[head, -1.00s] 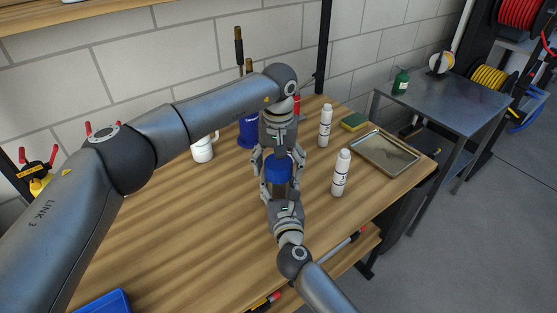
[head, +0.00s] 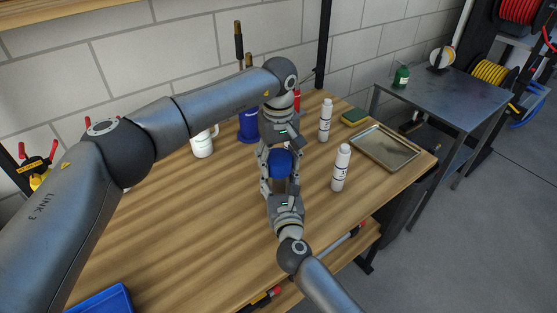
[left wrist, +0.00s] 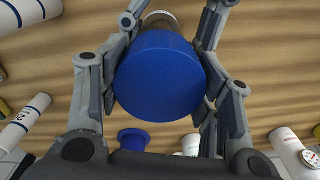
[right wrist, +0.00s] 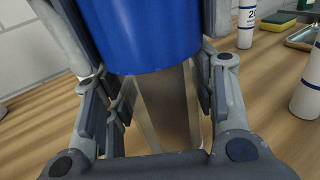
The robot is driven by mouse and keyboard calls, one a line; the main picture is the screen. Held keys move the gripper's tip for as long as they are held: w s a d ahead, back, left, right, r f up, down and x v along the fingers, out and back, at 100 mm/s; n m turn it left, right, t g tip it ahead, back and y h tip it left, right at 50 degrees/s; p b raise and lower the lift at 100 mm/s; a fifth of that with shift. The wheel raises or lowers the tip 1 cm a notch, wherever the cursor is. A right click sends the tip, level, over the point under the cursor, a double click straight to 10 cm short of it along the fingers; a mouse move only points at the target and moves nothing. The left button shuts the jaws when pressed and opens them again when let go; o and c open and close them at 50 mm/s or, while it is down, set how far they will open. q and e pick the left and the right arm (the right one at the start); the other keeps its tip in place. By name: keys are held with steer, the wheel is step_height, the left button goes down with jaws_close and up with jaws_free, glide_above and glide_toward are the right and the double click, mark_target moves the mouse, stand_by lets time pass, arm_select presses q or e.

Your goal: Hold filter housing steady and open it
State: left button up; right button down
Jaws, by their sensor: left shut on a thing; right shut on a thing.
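The filter housing stands between my two grippers on the wooden bench. Its round blue cap (head: 281,163) is on top, and the cap's face fills the middle of the left wrist view (left wrist: 160,78). Below the cap, the right wrist view shows the smooth brownish-grey body (right wrist: 172,108). My left gripper (head: 277,152) reaches in from the wall side and is shut on the blue cap. My right gripper (head: 280,183) reaches in from the front and is shut on the body below the cap. The fingers hide much of the body in the head view.
White bottles (head: 341,168) and (head: 325,121) stand to the right, near a metal tray (head: 386,148) and a sponge (head: 355,117). A white mug (head: 203,145) and a blue holder (head: 247,128) stand behind. A blue bin (head: 103,302) is at the front left.

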arm_select(q)
steer(key=n, duration=2.8)
steer(key=shift+r, duration=0.1)
steer(key=n, duration=0.4)
steer(key=shift+n, duration=0.4)
steer(key=n, duration=0.9)
steer(key=shift+n, duration=0.4)
steer(key=n, duration=0.5)
steer(key=shift+n, duration=0.3)
steer(key=shift+r, duration=0.25)
steer(key=shift+r, duration=0.9)
arm_select(e)
steer(key=shift+f, duration=0.1)
